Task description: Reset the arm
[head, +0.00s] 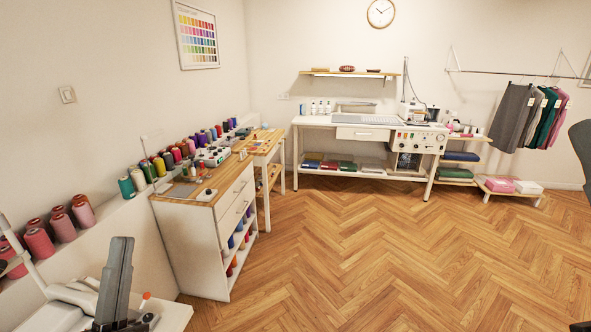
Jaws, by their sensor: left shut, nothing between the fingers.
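A small orange-tipped item (145,297) shows just to the right of the fingers. My right gripper is not in view.
Thread cones (82,210) line a white ledge on the left. A white drawer cabinet (204,240) stands beyond. A white workbench (338,122) with a machine is at the back wall, near hanging clothes (511,115). The wooden floor (380,250) is clear; a dark object (582,150) cuts into the right edge.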

